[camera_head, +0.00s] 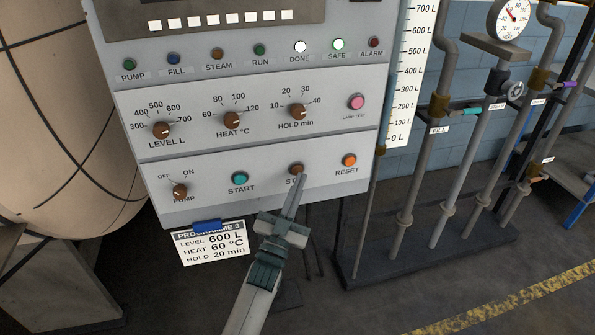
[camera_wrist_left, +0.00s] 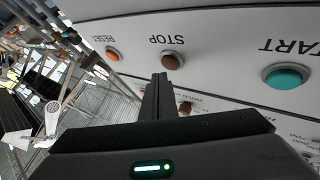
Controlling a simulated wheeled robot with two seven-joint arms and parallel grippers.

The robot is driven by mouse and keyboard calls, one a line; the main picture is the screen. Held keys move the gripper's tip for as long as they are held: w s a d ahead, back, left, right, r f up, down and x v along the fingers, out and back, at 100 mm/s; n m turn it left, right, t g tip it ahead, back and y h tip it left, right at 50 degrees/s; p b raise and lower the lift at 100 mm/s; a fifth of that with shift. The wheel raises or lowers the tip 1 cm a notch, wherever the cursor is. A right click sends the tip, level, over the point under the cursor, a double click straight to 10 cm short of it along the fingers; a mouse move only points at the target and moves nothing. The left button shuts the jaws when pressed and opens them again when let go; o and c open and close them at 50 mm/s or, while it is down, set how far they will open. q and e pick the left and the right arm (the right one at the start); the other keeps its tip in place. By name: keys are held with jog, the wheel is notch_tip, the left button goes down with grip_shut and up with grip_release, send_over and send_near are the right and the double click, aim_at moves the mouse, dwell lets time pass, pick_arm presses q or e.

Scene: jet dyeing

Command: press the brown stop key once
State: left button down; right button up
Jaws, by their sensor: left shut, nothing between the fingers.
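The brown stop key (camera_head: 296,169) is on the lower part of the grey control panel, between the green start key (camera_head: 239,178) and the orange reset key (camera_head: 349,160). My left gripper (camera_head: 299,179) is shut and empty, its fingertips just below the stop key and covering part of its label. In the left wrist view, the stop key (camera_wrist_left: 173,61) shows close to the shut fingertips (camera_wrist_left: 161,79). I cannot tell whether they touch it. My right gripper is not in view.
The pump knob (camera_head: 180,190) is at the panel's lower left. DONE (camera_head: 300,46) and SAFE (camera_head: 338,44) lamps look white. A programme card (camera_head: 212,247) hangs below the panel. Pipes with valves (camera_head: 437,130) stand to the right, a large rounded vessel (camera_head: 60,120) to the left.

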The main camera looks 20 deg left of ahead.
pick_arm(q)
jog(key=shift+w, duration=0.1)
dwell(0.6)
jog(key=shift+w+a, duration=0.25)
jog(key=shift+w+a, duration=0.25)
jog(key=shift+w, duration=0.15)
dwell(1.0)
jog(key=shift+s, duration=0.1)
jog(key=shift+s+d, duration=0.5)
jog(key=shift+s, duration=0.15)
dwell(0.4)
jog(key=s+d, duration=0.1)
jog(key=s+d+p, duration=0.1)
jog(key=s+p, duration=0.1)
jog(key=s, duration=0.1)
jog(key=shift+s+d, duration=0.1)
jog(key=shift+d, duration=0.3)
